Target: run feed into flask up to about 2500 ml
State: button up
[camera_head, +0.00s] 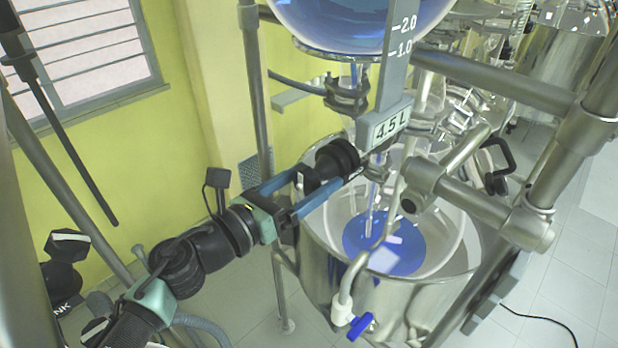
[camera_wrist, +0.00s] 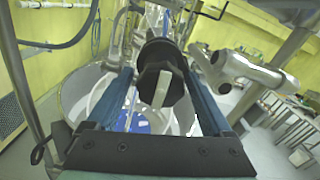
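The feed vessel (camera_head: 362,22) with blue liquid hangs at the top of the head view. A grey scale marked 1.0 and 2.0 stands before it, with a "4.5 L" label (camera_head: 390,124) below. The black valve knob (camera_head: 338,158) sits under the label; its face with a pale bar shows in the wrist view (camera_wrist: 161,88). My gripper (camera_head: 322,177) has its blue fingers on either side of the knob, seemingly closed on it. The glass flask (camera_head: 455,245) below, inside a steel vessel, holds a shallow pool of blue liquid (camera_head: 385,245). Its level marks are not readable.
Steel frame bars (camera_head: 560,160) run right of the flask. A pipe with a blue-handled tap (camera_head: 360,326) hangs at the steel vessel's (camera_head: 330,285) front. A yellow wall (camera_head: 150,130) and window stand at left. A black cable lies on the floor at right.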

jog(key=c, duration=1.2)
jog(key=shift+o, duration=0.2)
jog(key=shift+m, duration=0.3)
